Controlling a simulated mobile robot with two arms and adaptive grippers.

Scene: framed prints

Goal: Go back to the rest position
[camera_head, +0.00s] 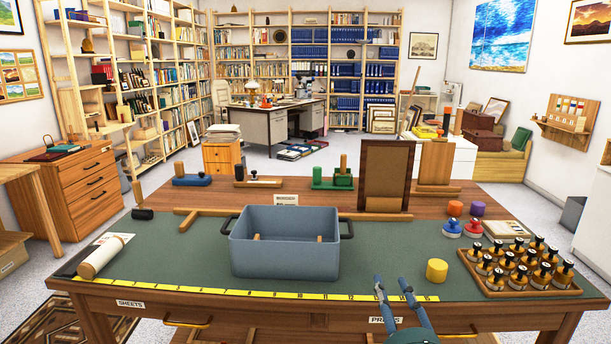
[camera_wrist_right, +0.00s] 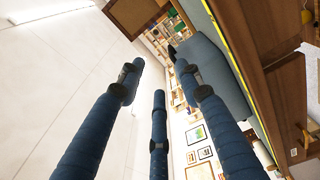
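My right gripper (camera_head: 392,286) shows at the bottom of the head view, right of centre, at the front edge of the workbench (camera_head: 190,262). Its blue fingers are spread apart with nothing between them. In the right wrist view the fingers of my right gripper (camera_wrist_right: 157,76) also stand apart and empty. A grey-blue bin (camera_head: 284,256) with dark handles stands on the green mat, left of and beyond this gripper. My left gripper is in neither view.
A yellow cylinder (camera_head: 436,271) stands just right of my right gripper. A wooden rack of stamps (camera_head: 515,288) sits at the bench's right end. A paper roll (camera_head: 104,257) lies at the left. A yellow measuring tape (camera_head: 230,292) runs along the front edge.

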